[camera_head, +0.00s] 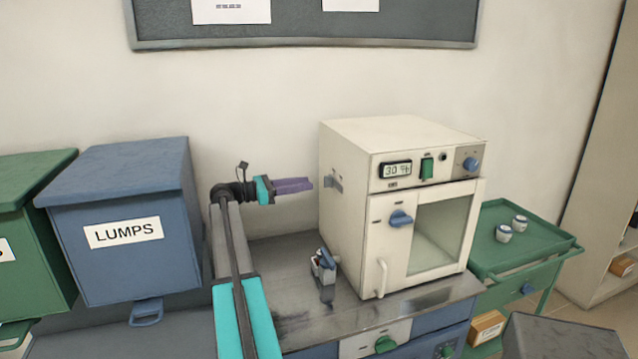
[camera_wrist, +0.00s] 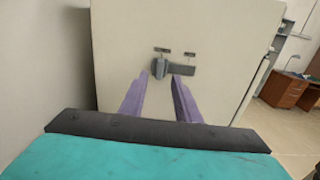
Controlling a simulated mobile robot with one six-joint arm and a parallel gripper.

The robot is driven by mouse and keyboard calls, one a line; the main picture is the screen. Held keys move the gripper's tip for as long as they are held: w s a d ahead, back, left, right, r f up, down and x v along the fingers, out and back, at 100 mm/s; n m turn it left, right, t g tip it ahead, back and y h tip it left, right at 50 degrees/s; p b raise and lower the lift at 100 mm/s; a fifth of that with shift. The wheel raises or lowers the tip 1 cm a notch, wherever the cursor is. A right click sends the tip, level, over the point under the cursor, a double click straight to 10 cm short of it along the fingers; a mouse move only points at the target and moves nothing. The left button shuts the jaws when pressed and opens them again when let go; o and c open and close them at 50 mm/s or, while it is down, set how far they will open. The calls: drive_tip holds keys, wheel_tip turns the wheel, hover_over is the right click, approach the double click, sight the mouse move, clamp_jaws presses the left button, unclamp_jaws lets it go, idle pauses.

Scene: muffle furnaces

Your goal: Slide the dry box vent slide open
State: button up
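The dry box (camera_head: 345,215) is a cream cabinet on the bench, with a display, a green switch and a glass door. Its vent slide (camera_head: 333,182) is a small grey piece on the left side wall. In the wrist view, the vent slide (camera_wrist: 160,68) shows a grey upright tab at the left end of a darker horizontal plate (camera_wrist: 182,70). My gripper (camera_head: 309,184) points at it from the left, with a small gap before the wall. In the wrist view, the purple fingers of my gripper (camera_wrist: 161,77) are apart and empty, with the tab between their tips in the picture.
A blue LUMPS bin (camera_head: 120,225) is at the left. A green cart (camera_head: 525,235) with two small cups is at the right. The wall is close behind my arm.

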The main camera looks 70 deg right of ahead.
sight(328, 181)
drive_tip(key=p+x, duration=0.1)
drive_tip(key=x, duration=0.5)
clamp_jaws()
